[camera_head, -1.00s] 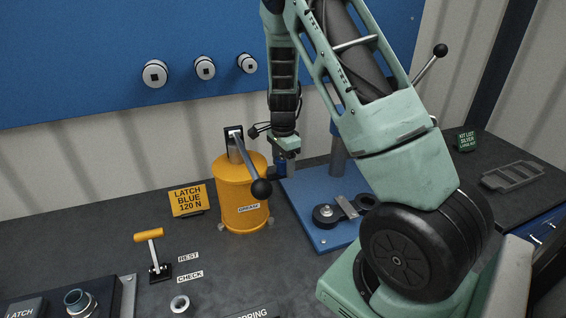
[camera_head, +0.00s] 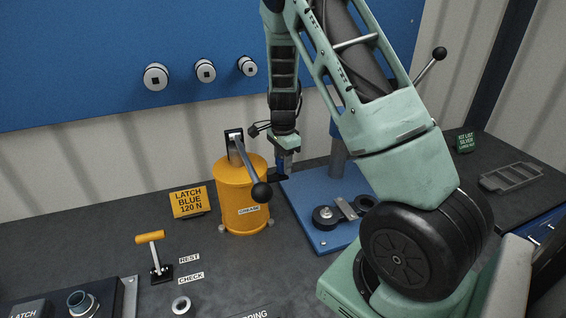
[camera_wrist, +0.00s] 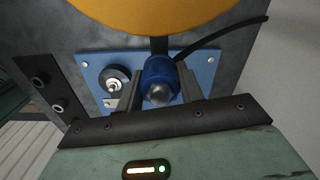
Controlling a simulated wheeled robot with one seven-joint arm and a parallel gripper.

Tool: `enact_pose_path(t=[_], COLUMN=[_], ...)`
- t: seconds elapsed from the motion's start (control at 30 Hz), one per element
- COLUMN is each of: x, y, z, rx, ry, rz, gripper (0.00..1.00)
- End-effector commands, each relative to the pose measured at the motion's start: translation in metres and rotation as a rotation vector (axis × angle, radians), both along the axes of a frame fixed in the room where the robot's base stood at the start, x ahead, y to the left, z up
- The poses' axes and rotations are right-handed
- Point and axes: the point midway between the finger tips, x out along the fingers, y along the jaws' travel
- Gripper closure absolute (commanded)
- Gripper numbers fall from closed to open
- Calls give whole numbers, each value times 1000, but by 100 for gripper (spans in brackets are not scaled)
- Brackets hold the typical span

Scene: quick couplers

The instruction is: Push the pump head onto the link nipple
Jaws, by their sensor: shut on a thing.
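My gripper (camera_wrist: 159,88) is shut on a blue pump head (camera_wrist: 158,72) with a metal end, held between its two fingers in the wrist view. A black hose (camera_wrist: 222,36) runs from near it to the upper right. In the head view my gripper (camera_head: 287,152) hangs just right of the yellow drum (camera_head: 242,200), and the blue pump head (camera_head: 284,163) shows small below it. I cannot clearly pick out the link nipple; a round black part with a metal centre (camera_wrist: 113,86) sits on the blue plate, left of the pump head in the wrist view.
The drum has a black-knobbed lever (camera_head: 260,192). The blue base plate (camera_head: 310,228) carries black round parts and a post. A yellow-handled lever (camera_head: 149,238) and loose ring (camera_head: 181,304) stand at left.

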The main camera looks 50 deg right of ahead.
Motion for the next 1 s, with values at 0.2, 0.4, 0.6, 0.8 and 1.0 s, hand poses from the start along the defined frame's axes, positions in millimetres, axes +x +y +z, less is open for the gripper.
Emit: enact_pose_path(t=[0.2, 0.4, 0.6, 0.8, 1.0], x=[0, 0, 0, 0, 0], y=[0, 0, 0, 0, 0], z=[10, 18, 19, 19, 29], rx=[0, 0, 0, 0, 0], ry=[0, 0, 0, 0, 0], rz=[0, 0, 0, 0, 0], gripper=[90, 90, 90, 90, 90])
